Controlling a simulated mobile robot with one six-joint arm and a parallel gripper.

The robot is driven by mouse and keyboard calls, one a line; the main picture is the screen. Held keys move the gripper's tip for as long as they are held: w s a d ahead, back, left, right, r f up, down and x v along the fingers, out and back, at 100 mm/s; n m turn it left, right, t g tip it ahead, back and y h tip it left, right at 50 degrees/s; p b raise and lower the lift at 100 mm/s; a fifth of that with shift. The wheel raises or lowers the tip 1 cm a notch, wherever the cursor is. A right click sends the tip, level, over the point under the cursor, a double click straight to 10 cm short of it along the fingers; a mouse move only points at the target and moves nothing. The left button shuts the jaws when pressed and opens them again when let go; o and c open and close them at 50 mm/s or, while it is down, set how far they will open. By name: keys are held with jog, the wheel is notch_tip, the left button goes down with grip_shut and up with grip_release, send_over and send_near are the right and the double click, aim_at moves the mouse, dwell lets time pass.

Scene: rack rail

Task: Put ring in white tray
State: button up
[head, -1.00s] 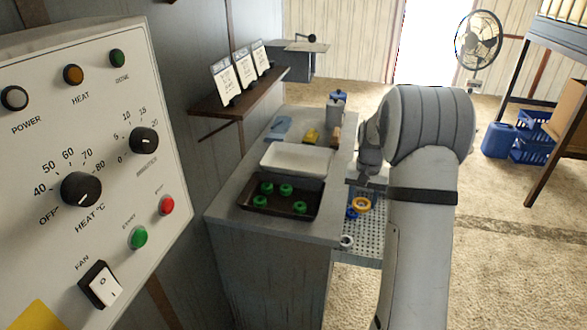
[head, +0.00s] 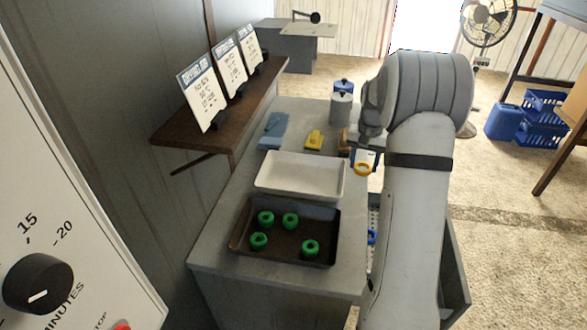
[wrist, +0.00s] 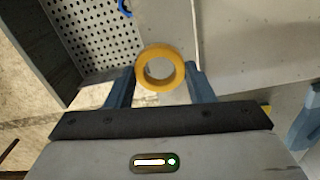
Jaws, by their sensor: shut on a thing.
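My gripper (wrist: 160,82) is shut on a yellow ring (wrist: 142,82), which sits between its two blue-grey fingers in the wrist view. In the head view the yellow ring (head: 362,169) hangs below my gripper, to the right of the counter's far part. The white tray (head: 300,190) lies on the grey counter, to the left of the ring, and looks empty. A dark tray (head: 236,246) stands in front of it, holding several green rings (head: 290,221).
A perforated shelf (wrist: 95,38) with a blue ring (head: 371,236) adjoins the counter's right side. Behind the white tray are a yellow object (head: 314,140), blue cloth-like items (head: 274,130) and a grey canister (head: 341,108). A wall shelf (head: 225,115) with cards overhangs the left.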

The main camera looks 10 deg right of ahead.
jog(key=p, duration=0.5)
send_over(294, 178)
jog(key=f, duration=0.2)
jog(key=shift+s+d+f+p, duration=0.2)
jog(key=shift+d+f+p, duration=0.1)
jog(key=shift+p, duration=0.1)
notch_tip(294, 178, down, 4)
jog(key=shift+a+r+p, duration=0.1)
jog(key=shift+r+p, duration=0.15)
jog(key=shift+p, duration=0.65)
jog(key=shift+w+a+f, duration=0.1)
jog(key=shift+a+f, duration=0.05)
jog(key=shift+f, duration=0.25)
jog(key=shift+f, duration=0.15)
jog(key=o, duration=1)
